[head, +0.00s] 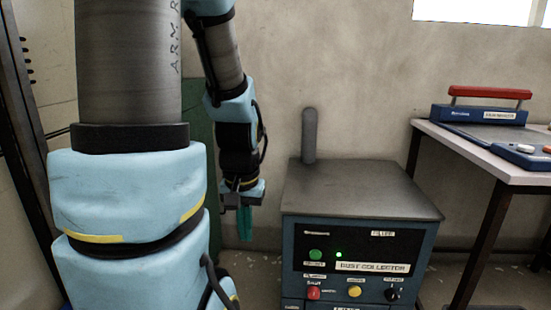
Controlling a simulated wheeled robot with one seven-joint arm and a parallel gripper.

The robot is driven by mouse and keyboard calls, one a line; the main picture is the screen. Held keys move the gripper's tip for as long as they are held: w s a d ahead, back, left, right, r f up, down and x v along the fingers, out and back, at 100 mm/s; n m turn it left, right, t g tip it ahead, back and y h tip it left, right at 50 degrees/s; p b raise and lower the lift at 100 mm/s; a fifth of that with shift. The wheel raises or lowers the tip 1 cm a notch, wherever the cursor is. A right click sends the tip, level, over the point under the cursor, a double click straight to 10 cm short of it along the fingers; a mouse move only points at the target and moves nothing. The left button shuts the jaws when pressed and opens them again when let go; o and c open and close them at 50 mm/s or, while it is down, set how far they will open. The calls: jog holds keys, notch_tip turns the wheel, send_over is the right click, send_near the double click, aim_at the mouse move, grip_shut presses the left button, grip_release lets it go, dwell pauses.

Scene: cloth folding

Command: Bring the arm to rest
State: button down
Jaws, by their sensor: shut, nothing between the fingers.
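My arm, light blue and grey, fills the left of the head view and bends down toward the middle. My gripper (245,222) hangs at its lower end, pointing down, with teal fingers close together. It is shut and empty. It hangs just left of the dust collector, apart from it in the picture. No cloth shows in this view.
The dust collector (363,190) is a blue box with a grey top, buttons and an upright pipe (309,135). At right a table (470,150) bears a blue device with a red handle (490,92). A dark rack (25,130) stands at far left.

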notch_tip(320, 180, up, 25)
jog(key=p, duration=2.4)
jog(key=shift+a+r+n+p, duration=0.2)
jog(key=shift+n+p, duration=0.1)
jog(key=shift+p, duration=0.1)
